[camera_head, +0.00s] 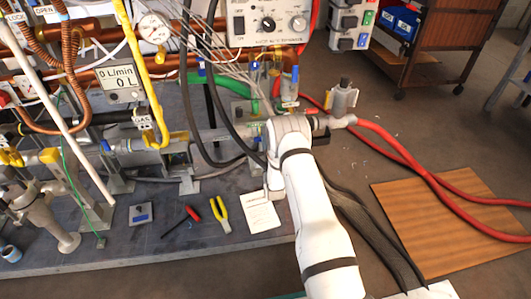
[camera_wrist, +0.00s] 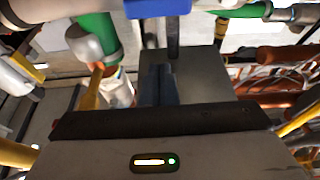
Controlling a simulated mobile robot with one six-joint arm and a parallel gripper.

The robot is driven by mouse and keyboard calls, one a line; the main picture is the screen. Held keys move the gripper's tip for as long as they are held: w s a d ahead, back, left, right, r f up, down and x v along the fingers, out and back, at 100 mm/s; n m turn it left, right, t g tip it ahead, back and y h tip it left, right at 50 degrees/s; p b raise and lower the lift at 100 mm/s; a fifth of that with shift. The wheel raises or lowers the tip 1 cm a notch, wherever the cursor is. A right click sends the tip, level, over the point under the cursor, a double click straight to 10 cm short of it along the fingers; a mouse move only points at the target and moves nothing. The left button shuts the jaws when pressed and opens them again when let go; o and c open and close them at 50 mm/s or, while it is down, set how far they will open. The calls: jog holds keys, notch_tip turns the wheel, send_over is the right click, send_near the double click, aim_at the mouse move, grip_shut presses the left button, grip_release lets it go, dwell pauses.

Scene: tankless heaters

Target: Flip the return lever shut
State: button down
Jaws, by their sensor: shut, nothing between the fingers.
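A blue lever-like handle (camera_wrist: 157,8) on a dark stem is at the top of the wrist view. I cannot tell for sure that it is the return lever, as no label is readable. A blue upright part (camera_head: 294,76) stands just beyond my arm's end in the head view; I cannot tell whether it is the same piece. My gripper (camera_wrist: 158,72) shows in the wrist view with dark fingers together and empty, pointing toward the blue handle. I cannot tell whether they touch it. In the head view my arm's end hides the gripper.
A green pipe (camera_wrist: 97,38) lies left of the fingers. Red hoses (camera_head: 385,140) run right from the bench. A control box (camera_head: 268,22) hangs above. Pliers (camera_head: 221,213), a screwdriver (camera_head: 181,220) and paper (camera_head: 262,213) lie on the bench (camera_head: 150,252).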

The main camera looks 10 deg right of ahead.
jog(key=w+f+b, duration=0.1)
jog(key=w, duration=0.1)
jog(key=w+f+b, duration=0.1)
jog(key=b, duration=0.1)
jog(key=shift+w+f, duration=0.4)
jog(key=shift+d, duration=0.1)
